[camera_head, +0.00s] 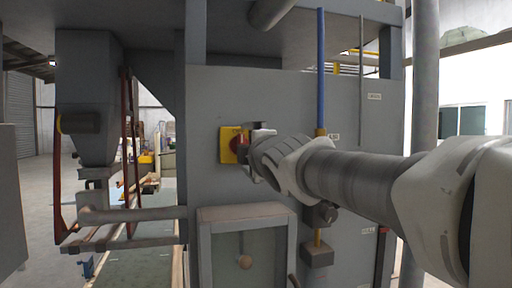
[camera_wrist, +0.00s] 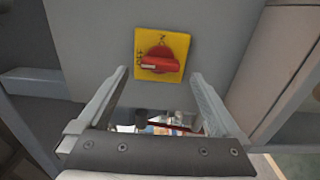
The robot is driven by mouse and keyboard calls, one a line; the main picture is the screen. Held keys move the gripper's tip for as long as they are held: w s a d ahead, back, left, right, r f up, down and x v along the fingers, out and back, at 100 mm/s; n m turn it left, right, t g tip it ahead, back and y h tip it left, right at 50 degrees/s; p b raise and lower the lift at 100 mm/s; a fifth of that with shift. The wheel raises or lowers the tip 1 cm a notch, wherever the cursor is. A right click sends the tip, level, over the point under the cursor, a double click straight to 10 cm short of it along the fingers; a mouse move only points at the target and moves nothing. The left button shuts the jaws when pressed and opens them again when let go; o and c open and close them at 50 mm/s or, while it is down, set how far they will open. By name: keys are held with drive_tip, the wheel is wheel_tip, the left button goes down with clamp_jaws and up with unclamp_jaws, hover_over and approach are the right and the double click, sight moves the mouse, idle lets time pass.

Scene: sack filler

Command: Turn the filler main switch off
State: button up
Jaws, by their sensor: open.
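The main switch is a yellow square plate (camera_head: 228,145) with a red rotary handle, on the grey cabinet front in the head view. In the wrist view the plate (camera_wrist: 180,44) is at the upper middle. Its red handle (camera_wrist: 160,64) lies nearly level across the plate there.
A glass-fronted box (camera_head: 243,212) with a round knob juts out below the switch. A blue vertical pipe (camera_head: 320,70) runs down the cabinet to the right, behind my arm. A hopper (camera_head: 88,95) with pipes stands at left.

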drive_tip(key=p+v, duration=0.1)
drive_tip(key=v, duration=1.2)
drive_tip(key=s+d+f+m+g+h+p, duration=0.2)
drive_tip(key=d+f+m+g+h+p, duration=0.15)
drive_tip(key=d+f+m, duration=0.35)
drive_tip(key=s+d+f+m+g+p, duration=0.2)
drive_tip(key=s+f+m+g+p, duration=0.1)
drive_tip(key=s+f+m, duration=0.3)
drive_tip(key=s+d+f+m+g+h+p, duration=0.1)
drive_tip(key=s+d+f+m+g+p, duration=0.1)
drive_tip(key=s+f+m+g, duration=0.3)
drive_tip(key=s+f+m+p, duration=0.1)
drive_tip(key=s+f+m, duration=0.1)
drive_tip(key=s+m, duration=0.1)
drive_tip(key=shift+s+d, duration=0.35)
drive_tip(key=shift+h, duration=0.25)
